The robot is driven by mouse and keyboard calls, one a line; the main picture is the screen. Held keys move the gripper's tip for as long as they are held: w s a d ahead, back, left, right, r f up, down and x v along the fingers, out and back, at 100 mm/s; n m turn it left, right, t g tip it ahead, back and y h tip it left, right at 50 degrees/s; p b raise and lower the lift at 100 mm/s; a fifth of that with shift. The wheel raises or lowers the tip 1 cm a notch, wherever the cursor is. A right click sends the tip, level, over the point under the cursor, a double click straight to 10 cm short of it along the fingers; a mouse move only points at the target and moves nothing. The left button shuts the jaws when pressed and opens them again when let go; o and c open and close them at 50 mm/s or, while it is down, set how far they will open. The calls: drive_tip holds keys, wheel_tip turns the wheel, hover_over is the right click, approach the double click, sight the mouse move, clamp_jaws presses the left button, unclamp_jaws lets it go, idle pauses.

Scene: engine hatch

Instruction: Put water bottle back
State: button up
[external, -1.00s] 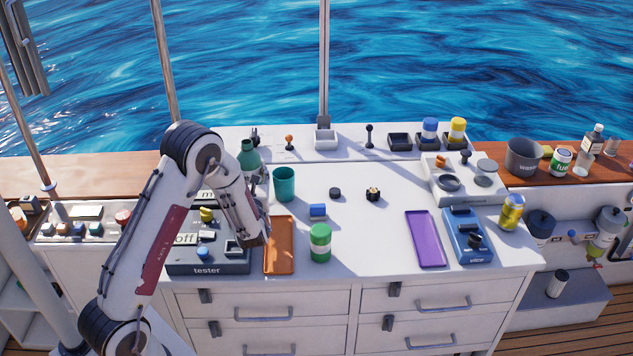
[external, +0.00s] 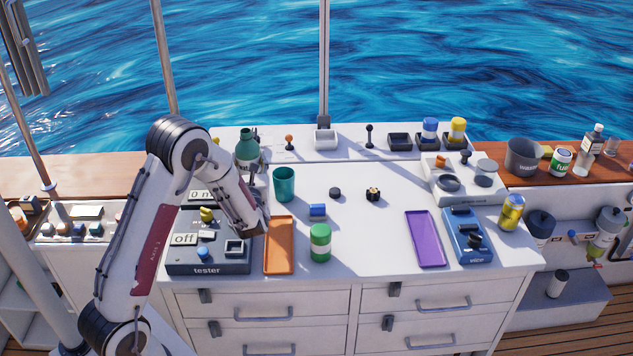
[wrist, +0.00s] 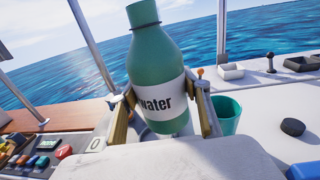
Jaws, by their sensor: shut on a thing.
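In the external view the bottle (external: 246,146) shows above my arm, left of the teal cup, near the counter's back ledge. My wrist hides its lower part there.
A teal cup (external: 284,186) stands just right of the bottle. The tester box (external: 208,258) and orange tray (external: 279,246) are in front. The counter's middle is mostly clear.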

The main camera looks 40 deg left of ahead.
sight(249, 153)
wheel_tip(249, 153, up, 4)
drive_tip(key=shift+r, duration=0.1)
drive_tip(key=shift+w+d+r, duration=0.1)
drive_tip(key=shift+w+d, duration=0.05)
drive_tip(key=shift+d, duration=0.05)
drive_tip(key=w+d+m+t+h, duration=0.1)
drive_tip(key=w+d, duration=0.3)
drive_tip(key=d, duration=0.4)
drive_tip(key=w+d+t, duration=0.1)
drive_tip(key=w+d, duration=0.4)
drive_tip(key=d, duration=0.3)
drive_tip(key=w+d+f+h, duration=0.1)
drive_tip(key=d+f, duration=0.1)
drive_tip(key=d, duration=0.6)
drive_tip(key=w+d+f+m+h, duration=0.1)
drive_tip(key=w+d+f, duration=0.1)
drive_tip(key=d, duration=0.6)
drive_tip(key=shift+f+m+t, duration=0.3)
drive_tip(key=shift+f+t, duration=0.1)
drive_tip(key=shift+f, duration=0.15)
drive_tip(key=shift+d, duration=0.1)
wheel_tip(249, 153, down, 6)
drive_tip(key=shift+f, duration=0.15)
drive_tip(key=shift+f, duration=1.85)
